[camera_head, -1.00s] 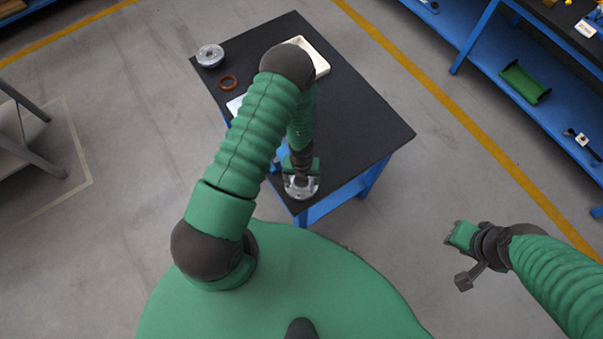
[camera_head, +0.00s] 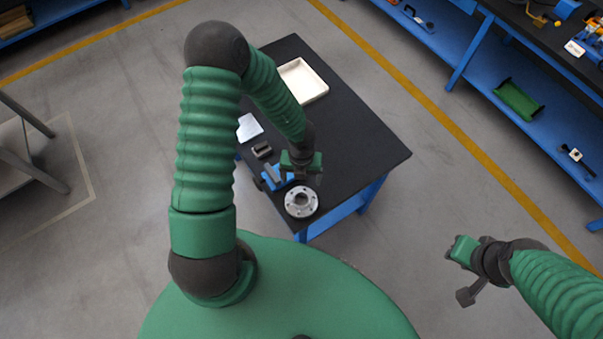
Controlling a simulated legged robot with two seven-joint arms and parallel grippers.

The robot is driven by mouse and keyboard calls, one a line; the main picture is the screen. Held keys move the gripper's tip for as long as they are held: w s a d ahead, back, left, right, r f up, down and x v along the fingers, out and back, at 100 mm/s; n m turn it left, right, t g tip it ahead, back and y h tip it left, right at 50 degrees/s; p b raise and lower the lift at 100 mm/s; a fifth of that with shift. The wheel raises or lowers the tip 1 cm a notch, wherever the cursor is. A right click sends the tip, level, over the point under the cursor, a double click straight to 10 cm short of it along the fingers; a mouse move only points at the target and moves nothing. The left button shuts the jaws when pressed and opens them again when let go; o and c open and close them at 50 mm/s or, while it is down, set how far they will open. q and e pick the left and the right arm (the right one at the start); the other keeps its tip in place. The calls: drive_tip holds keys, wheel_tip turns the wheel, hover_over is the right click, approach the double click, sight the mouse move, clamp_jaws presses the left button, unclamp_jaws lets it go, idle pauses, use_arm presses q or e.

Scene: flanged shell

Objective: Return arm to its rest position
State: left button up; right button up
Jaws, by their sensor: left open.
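My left arm reaches in from the left and bends over the black-topped table (camera_head: 355,150). My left gripper (camera_head: 301,176) is open and empty, above the table's near part. A grey flanged metal part (camera_head: 301,202) with a central hole lies near the table's front corner, just below the gripper in the picture and apart from it. My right gripper (camera_head: 457,250) is at the right, over the bare floor, away from the table; whether its jaws are open or shut is not clear.
A blue fixture (camera_head: 276,177), a small dark block (camera_head: 262,150) and a light plate (camera_head: 249,127) sit by the table's left edge. A cream tray (camera_head: 303,81) lies at the back. Blue shelving with a green bin (camera_head: 518,99) stands right. The table's right half is clear.

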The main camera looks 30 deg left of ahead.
use_arm(q)
drive_tip(key=w+d+r+m+t+b, duration=0.1)
drive_tip(key=w+d+m+t+b, duration=0.3)
drive_tip(key=m, duration=0.6)
drive_tip(key=w+a+r+m+b, duration=0.1)
drive_tip(key=w+m+b, duration=0.1)
drive_tip(key=m+b, duration=0.5)
drive_tip(key=s+d+r+m+g+b, duration=0.1)
drive_tip(key=s+m+b, duration=0.4)
drive_tip(key=m, duration=1.9)
drive_tip(key=shift+s+d+m+b, duration=0.3)
drive_tip(key=shift+s+m, duration=0.1)
drive_tip(key=shift+s, duration=2.4)
drive_tip(key=shift+d, duration=0.25)
drive_tip(key=shift+a, duration=0.15)
